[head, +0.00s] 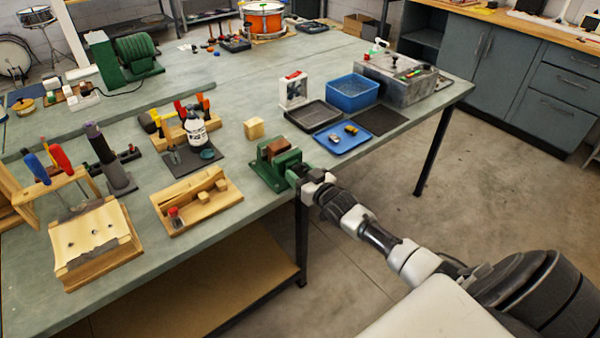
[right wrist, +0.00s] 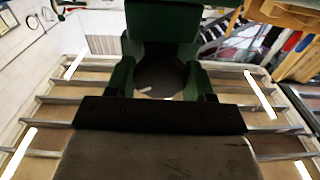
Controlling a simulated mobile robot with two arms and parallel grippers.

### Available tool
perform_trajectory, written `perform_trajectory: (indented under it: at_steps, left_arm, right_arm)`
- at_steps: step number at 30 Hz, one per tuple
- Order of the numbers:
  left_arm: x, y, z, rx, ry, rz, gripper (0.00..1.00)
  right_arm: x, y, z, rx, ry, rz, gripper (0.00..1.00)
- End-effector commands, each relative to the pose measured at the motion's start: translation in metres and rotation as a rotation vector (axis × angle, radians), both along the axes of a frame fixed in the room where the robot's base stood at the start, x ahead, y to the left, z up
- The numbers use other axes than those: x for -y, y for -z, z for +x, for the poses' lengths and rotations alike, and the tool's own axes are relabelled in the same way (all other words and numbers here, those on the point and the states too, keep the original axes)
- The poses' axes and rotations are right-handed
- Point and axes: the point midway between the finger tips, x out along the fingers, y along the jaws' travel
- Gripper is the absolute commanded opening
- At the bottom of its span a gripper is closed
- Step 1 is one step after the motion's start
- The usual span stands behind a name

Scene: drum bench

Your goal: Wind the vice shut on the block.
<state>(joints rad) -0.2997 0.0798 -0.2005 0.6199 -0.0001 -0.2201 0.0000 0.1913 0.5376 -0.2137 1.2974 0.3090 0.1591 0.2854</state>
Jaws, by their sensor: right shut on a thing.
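The green vice (head: 267,174) stands at the table's front edge in the head view. A reddish-brown block (head: 274,149) sits at the top of its jaws; whether both jaws touch it I cannot tell. My right gripper (head: 307,181) is at the front of the vice, shut on its handle, which is mostly hidden behind the fingers. In the right wrist view the green vice body (right wrist: 162,27) fills the top middle, close ahead of my gripper. The block is not visible there. My left gripper is not in view.
A small wooden cube (head: 253,129) stands behind the vice. A wooden tray (head: 196,203) lies left of it. To the right are a blue tray (head: 343,146), a dark tray (head: 312,115) and a blue bin (head: 352,92). Open floor lies in front of the table.

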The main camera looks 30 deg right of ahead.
Motion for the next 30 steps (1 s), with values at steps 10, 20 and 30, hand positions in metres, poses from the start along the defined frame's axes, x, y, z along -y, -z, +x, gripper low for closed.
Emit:
perform_trajectory:
  at_steps: [10, 20, 30]
  left_arm:
    - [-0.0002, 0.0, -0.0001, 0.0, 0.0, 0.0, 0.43]
    - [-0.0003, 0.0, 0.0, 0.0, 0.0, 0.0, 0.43]
    - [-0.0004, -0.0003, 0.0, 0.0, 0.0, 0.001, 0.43]
  right_arm:
    - [-0.0009, 0.0074, -0.0027, -0.018, 0.0, 0.038, 0.3]
    - [-0.0008, 0.0071, -0.0027, -0.018, 0.0, 0.036, 0.64]
    - [-0.0003, 0.0024, -0.001, -0.008, 0.0, 0.035, 0.79]
